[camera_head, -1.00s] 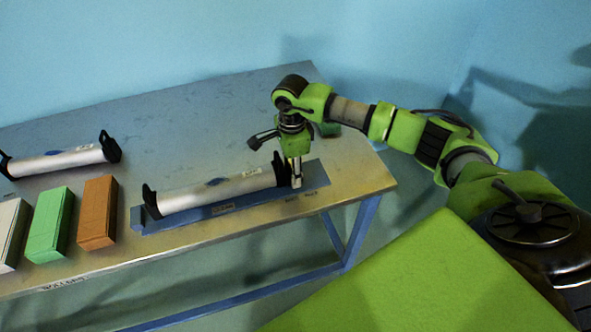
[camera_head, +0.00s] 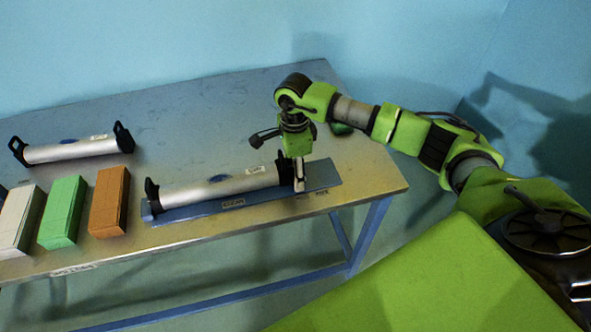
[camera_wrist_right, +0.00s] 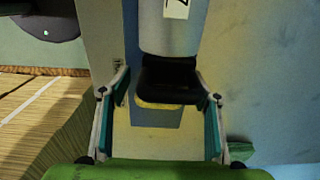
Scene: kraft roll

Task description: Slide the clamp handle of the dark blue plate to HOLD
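The blue plate (camera_head: 233,203) lies along the table's front edge under a silver roll (camera_head: 215,188) with black end brackets. I cannot make out its clamp handle for certain. My right gripper (camera_head: 299,186) points down at the plate's right end, beside the right black bracket (camera_head: 284,168). In the right wrist view my fingers (camera_wrist_right: 161,90) are spread on either side of a black end piece (camera_wrist_right: 168,82), at the end of the roll (camera_wrist_right: 170,35). I see no clear grip on it. My left gripper is out of view.
A second silver roll (camera_head: 70,151) with black brackets stands at the back left. White (camera_head: 20,220), green (camera_head: 63,210) and orange (camera_head: 109,200) blocks stand at the front left. Small markings on the table's front edge are unreadable. The table's back middle is clear.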

